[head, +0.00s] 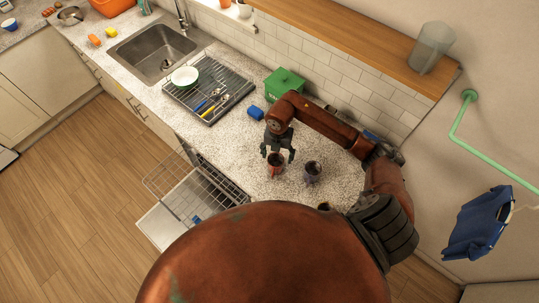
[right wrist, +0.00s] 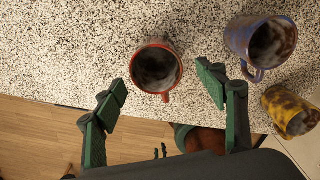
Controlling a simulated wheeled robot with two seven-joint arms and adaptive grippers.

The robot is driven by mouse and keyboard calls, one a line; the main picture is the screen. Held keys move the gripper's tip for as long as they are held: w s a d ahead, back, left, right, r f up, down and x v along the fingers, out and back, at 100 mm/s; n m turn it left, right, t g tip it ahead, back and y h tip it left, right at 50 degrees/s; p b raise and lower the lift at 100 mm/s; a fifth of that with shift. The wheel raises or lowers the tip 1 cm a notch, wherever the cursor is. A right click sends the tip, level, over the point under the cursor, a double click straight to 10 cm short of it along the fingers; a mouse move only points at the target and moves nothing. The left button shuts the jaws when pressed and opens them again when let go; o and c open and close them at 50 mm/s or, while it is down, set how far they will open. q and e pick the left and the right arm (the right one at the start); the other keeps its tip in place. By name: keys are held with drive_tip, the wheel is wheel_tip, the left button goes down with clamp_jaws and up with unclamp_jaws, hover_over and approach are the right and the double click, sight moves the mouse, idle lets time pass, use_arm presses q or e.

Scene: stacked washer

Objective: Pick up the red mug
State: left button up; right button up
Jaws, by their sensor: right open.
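The red mug (head: 276,170) stands upright on the speckled counter, below my right gripper (head: 278,154) in the head view. In the right wrist view the red mug (right wrist: 156,68) shows from above, with a dark interior and its handle toward the bottom of the picture. My right gripper (right wrist: 162,82) is open and empty. Its green fingers lie to either side of the mug in the picture, with the mug a little beyond the tips; contact does not show.
A purple-blue mug (head: 312,173) stands close right of the red one. A yellow mug (right wrist: 288,112) sits near the counter edge. The open dishwasher rack (head: 195,190) lies left of the counter edge.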

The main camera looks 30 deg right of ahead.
drive_tip(key=p, duration=0.3)
hover_over(275, 165)
drive_tip(key=s+a, duration=0.1)
drive_tip(key=s, duration=0.1)
wheel_tip(275, 165, down, 6)
drive_tip(key=shift+w+f, duration=0.1)
drive_tip(key=shift+f, duration=0.7)
drive_tip(key=shift+c, duration=0.4)
drive_tip(key=c, duration=1.4)
